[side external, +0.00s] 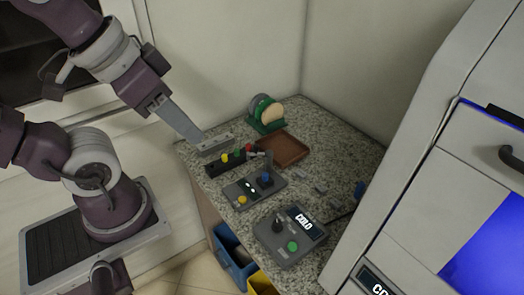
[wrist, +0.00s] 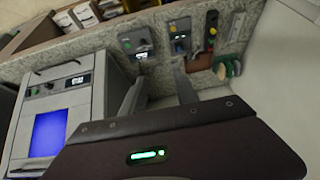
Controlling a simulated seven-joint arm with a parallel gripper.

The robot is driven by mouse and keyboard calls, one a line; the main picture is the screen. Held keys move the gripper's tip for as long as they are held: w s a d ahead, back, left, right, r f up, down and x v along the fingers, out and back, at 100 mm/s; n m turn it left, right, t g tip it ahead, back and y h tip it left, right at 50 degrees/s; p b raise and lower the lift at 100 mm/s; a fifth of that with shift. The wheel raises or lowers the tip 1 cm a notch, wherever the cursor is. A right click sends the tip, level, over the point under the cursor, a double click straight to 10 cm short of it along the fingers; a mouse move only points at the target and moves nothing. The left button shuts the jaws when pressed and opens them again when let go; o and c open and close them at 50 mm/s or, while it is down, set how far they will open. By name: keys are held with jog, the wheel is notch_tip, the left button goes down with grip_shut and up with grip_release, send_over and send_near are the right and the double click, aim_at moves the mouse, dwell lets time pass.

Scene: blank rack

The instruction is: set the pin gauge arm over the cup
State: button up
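My gripper (side external: 196,136) hangs above the back left of the counter, with nothing seen in it. In the wrist view my gripper (wrist: 158,84) shows two fingers spread apart. A small grey gauge unit (side external: 252,190) sits mid-counter, with green lights, a yellow button, a blue round part (side external: 265,180) and an upright grey post (side external: 269,160) behind. The unit also shows in the wrist view (wrist: 180,47). I cannot tell for sure which part is the pin gauge arm or the cup. My gripper is apart from the unit, up and left of it.
A dark strip with coloured knobs (side external: 224,167), a brown tray (side external: 290,149) and a green rack of discs (side external: 266,124) stand behind. A COLD control box (side external: 280,245) is in front. A large grey machine (side external: 420,190) borders the right; blue (side external: 230,260) and yellow bins are below.

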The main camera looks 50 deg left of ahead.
jog(key=shift+w, duration=0.1)
jog(key=c, duration=0.3)
jog(key=w+a+n, duration=0.1)
jog(key=w, duration=0.1)
jog(key=w+a+r+n+g, duration=0.1)
jog(key=w, duration=0.2)
jog(key=w+r+n+g, duration=0.1)
jog(key=w+n, duration=0.1)
jog(key=w, duration=0.1)
jog(key=shift+w+a+r, duration=0.15)
jog(key=shift+a+r, duration=0.1)
jog(key=shift+a, duration=0.15)
grip_shut()
jog(key=w+a+f+n+g+h, duration=0.1)
jog(key=w+a+f+n+g, duration=0.2)
jog(key=w+a, duration=0.35)
jog(key=w+a+f+n+h, duration=0.1)
jog(key=w+a+f+n, duration=0.25)
jog(key=w+a, duration=0.3)
jog(key=w+a+f+n+g+h, duration=0.1)
jog(key=w+a+f+n, duration=0.3)
jog(key=a+f, duration=0.5)
notch_tip(320, 180, down, 2)
jog(key=shift+f+n+h, duration=0.2)
jog(key=shift+n+h, duration=0.35)
jog(key=shift+h, duration=0.05)
jog(key=shift+w, duration=0.1)
